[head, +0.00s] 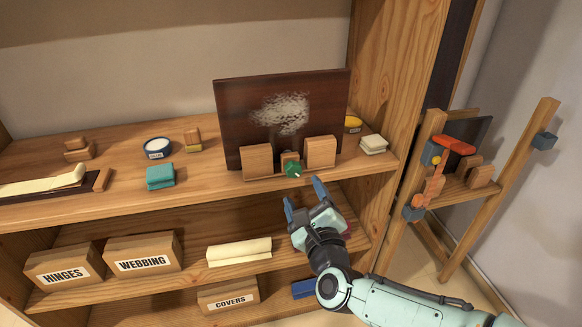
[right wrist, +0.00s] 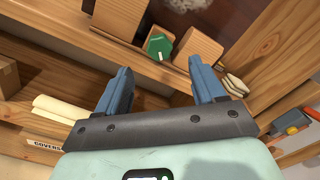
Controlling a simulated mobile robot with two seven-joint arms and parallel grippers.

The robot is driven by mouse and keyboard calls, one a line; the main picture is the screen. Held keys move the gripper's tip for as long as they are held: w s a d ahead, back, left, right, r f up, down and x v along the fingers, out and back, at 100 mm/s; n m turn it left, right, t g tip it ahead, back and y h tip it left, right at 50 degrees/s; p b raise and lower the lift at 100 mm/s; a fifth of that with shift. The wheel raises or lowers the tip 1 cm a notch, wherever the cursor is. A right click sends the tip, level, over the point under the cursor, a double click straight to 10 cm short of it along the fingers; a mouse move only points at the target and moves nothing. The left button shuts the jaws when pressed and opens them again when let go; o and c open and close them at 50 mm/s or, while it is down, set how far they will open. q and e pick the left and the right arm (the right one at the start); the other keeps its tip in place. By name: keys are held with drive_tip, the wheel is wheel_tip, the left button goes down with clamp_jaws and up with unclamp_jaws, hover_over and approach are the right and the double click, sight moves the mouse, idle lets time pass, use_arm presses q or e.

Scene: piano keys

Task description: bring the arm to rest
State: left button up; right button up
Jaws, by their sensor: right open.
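My right gripper (head: 304,192) is open and empty, with its two blue fingers apart. In the head view it is in front of the shelf unit, just below the upper shelf's front edge. It also shows in the right wrist view (right wrist: 160,90). A green knob-like piece (head: 293,169) sits beyond the fingertips, between two wooden blocks; it also shows in the right wrist view (right wrist: 159,46). The fingers look apart from it. My left gripper is not in view.
A dark board (head: 240,115) with a pale smudge stands on the upper shelf (head: 110,195). Boxes marked HINGES (head: 65,277), WEBBING (head: 142,263) and COVERS (head: 229,296) sit below. A wooden stand (head: 490,215) is at the right. Open floor lies between the shelf and the stand.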

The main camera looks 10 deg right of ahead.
drive_tip(key=shift+f, duration=0.1)
